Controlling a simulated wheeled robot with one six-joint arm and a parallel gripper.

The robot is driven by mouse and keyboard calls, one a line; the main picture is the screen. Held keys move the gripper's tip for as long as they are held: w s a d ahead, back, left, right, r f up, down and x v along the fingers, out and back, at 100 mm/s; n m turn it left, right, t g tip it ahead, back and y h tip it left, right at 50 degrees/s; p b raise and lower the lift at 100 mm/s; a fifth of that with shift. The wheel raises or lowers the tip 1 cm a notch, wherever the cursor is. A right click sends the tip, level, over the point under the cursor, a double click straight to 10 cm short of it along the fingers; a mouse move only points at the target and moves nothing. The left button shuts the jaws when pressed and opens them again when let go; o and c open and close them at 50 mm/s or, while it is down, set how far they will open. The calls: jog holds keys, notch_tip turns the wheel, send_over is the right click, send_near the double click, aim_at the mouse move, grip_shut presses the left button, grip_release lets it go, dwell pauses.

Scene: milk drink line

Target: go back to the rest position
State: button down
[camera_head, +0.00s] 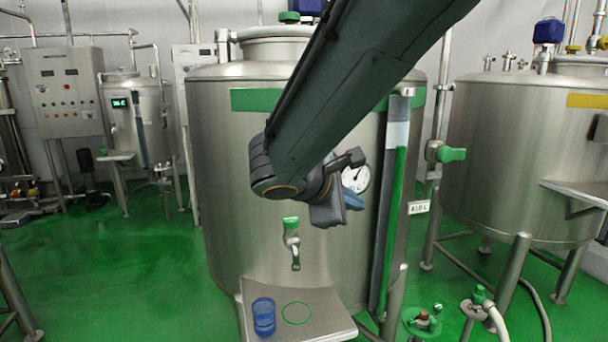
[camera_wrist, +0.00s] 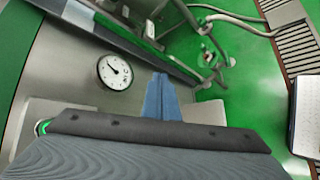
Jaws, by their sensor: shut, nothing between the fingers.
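My gripper (camera_head: 352,201) hangs in front of the large steel tank (camera_head: 235,150), just beside its round dial gauge. Its blue fingers are together with nothing between them. In the wrist view the blue fingertips (camera_wrist: 161,95) show as one closed wedge, right of the dial gauge (camera_wrist: 115,72). My dark arm crosses the upper middle of the head view and hides part of the tank.
A blue cup (camera_head: 263,316) stands on the small steel shelf (camera_head: 325,326), left of a green ring mark. A green-handled tap (camera_head: 291,240) hangs above. A second tank (camera_head: 500,150) stands right, a control panel (camera_head: 65,92) left. Green floor (camera_head: 120,270) is open at left.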

jog(key=s+d+f+m+g+y, duration=0.3)
jog(key=s+d+f+m, duration=0.1)
jog(key=s+f+m, duration=0.4)
jog(key=s+d+f+m+g+y, duration=0.4)
jog(key=s+f+m, duration=0.3)
jog(key=f, duration=0.5)
jog(key=shift+s+d+m+y+b, duration=0.3)
jog(key=shift+s+d+m+b, duration=0.1)
jog(key=shift+s+d, duration=0.15)
jog(key=shift+f, duration=0.1)
